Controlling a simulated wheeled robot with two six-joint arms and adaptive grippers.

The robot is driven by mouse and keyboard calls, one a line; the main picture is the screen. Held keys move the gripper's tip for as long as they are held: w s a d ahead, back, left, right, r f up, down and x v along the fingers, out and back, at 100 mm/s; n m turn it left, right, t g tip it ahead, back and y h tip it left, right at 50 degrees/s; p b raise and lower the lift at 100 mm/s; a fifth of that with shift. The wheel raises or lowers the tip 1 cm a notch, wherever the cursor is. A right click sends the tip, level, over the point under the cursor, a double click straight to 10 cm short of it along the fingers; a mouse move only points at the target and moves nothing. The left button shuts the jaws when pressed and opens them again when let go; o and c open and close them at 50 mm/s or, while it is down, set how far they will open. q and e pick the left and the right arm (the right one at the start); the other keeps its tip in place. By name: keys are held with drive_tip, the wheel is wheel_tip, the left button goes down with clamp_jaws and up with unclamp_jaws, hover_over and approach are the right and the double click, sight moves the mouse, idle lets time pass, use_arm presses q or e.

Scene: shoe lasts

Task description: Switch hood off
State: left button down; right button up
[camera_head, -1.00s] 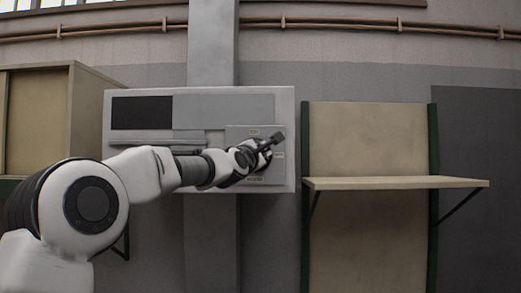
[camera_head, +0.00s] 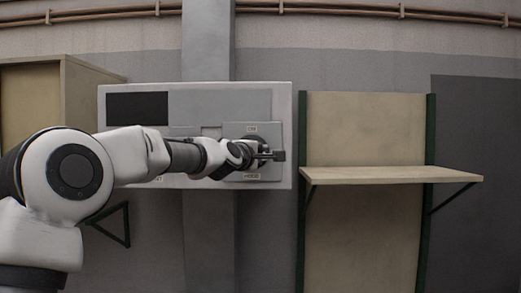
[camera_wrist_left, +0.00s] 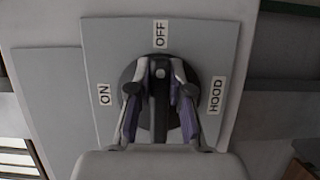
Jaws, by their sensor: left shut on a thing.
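The hood switch is a dark rotary knob (camera_wrist_left: 160,72) on a grey plate (camera_head: 263,130) at the right end of the wall-mounted box. In the left wrist view, the plate (camera_wrist_left: 205,50) carries the labels ON at left, OFF at top and HOOD at right. My left gripper (camera_wrist_left: 160,90) is shut on the knob's grip, one finger on each side, and the grip points at OFF. In the head view my left gripper (camera_head: 262,155) is at the plate, and the dark bar there lies level, pointing right. The OFF label is hidden there. My right gripper is not in view.
The light grey box (camera_head: 220,102) has a dark panel (camera_head: 137,108) at left. A wooden shelf (camera_head: 390,175) on green posts juts out to the right. A beige cabinet (camera_head: 85,95) stands at left. A pipe (camera_head: 340,10) runs along the wall above.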

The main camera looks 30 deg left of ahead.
use_arm(q)
drive_tip(key=c, duration=1.3)
unclamp_jaws()
drive_tip(key=shift+o, duration=1.2)
drive_tip(key=shift+w+a, duration=0.1)
drive_tip(key=shift+a, duration=0.05)
